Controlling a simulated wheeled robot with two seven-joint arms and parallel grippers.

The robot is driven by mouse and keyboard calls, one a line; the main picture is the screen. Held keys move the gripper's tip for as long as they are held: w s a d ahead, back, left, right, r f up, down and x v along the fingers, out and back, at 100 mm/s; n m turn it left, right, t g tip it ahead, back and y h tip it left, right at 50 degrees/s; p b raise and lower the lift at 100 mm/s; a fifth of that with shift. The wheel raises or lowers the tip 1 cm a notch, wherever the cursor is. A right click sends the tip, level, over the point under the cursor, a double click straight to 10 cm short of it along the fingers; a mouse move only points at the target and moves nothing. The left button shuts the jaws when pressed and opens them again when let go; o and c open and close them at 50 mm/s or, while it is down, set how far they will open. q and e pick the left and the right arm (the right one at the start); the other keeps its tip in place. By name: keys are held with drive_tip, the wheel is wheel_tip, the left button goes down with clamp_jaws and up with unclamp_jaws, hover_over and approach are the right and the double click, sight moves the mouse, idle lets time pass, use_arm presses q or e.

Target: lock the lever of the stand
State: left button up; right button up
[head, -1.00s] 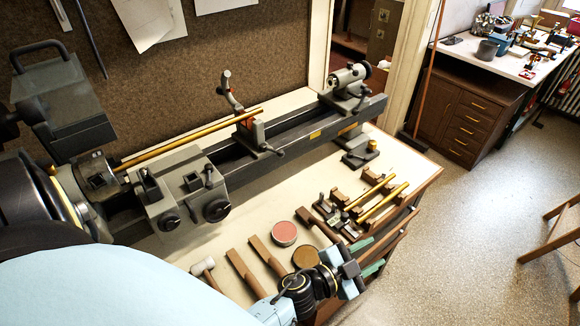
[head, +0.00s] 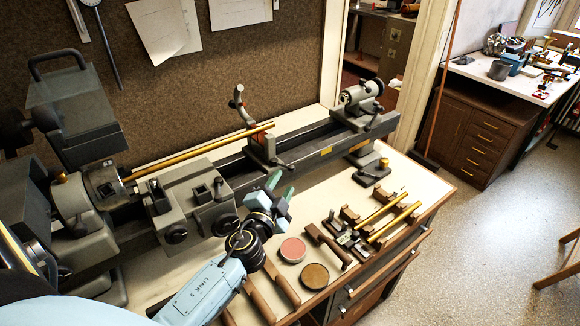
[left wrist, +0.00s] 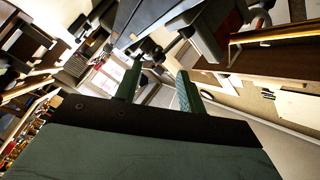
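The grey stand (head: 263,146) sits on the lathe bed, with red pads by the brass tube (head: 200,152) that runs through it from the chuck. My right gripper is out of view.
The lathe carriage (head: 190,205) stands left of my gripper, the tailstock (head: 360,98) far right.

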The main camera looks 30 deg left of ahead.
sight(291, 172)
use_arm(q)
drive_tip(key=x, duration=0.7)
drive_tip(key=shift+w, duration=0.15)
drive_tip(key=shift+c, duration=0.2)
clamp_jaws()
drive_tip(key=shift+w+f+n+y+b, duration=0.2)
drive_tip(key=shift+w+n+y+b, duration=0.15)
drive_tip(key=shift+n+y+b, duration=0.4)
drive_tip(key=shift+w+r+n+g+y+b, duration=0.1)
drive_tip(key=shift+n+g+y+b, duration=0.15)
drive_tip(key=shift+g+y+b, duration=0.5)
drive_tip(key=shift+t, duration=0.25)
drive_tip(key=shift+o, duration=0.2)
unclamp_jaws()
